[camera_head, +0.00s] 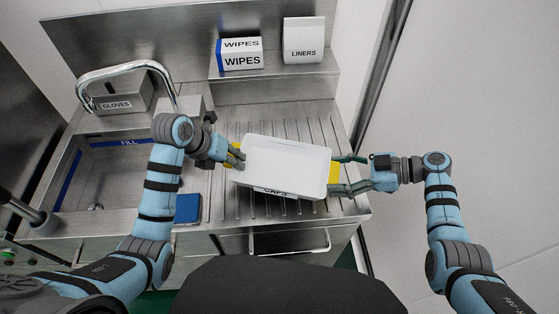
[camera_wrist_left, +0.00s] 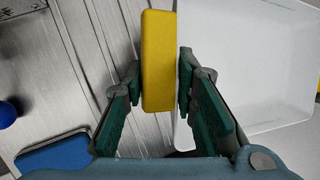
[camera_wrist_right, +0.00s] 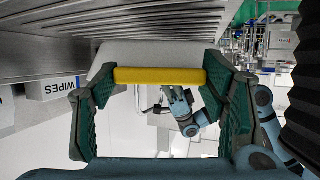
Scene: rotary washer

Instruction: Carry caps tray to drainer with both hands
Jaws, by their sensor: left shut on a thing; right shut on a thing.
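The white caps tray (camera_head: 285,155) is over the ribbed drainer (camera_head: 300,117), its label partly visible on the near side. I cannot tell whether it touches the drainer. It appears empty. My left gripper (camera_head: 238,156) is at its left side, shut on a yellow handle, which shows between the fingers in the left wrist view (camera_wrist_left: 157,60). My right gripper (camera_head: 347,174) is at the right side, its fingers wide apart and pressing the two ends of the other yellow handle, seen in the right wrist view (camera_wrist_right: 160,76).
The sink (camera_head: 115,175) is left of the drainer. A blue pad (camera_head: 187,208) lies on the counter near its front edge. A gloves box (camera_head: 120,97) stands behind the sink. A wipes box (camera_head: 240,55) and a liners box (camera_head: 303,42) stand on the back shelf.

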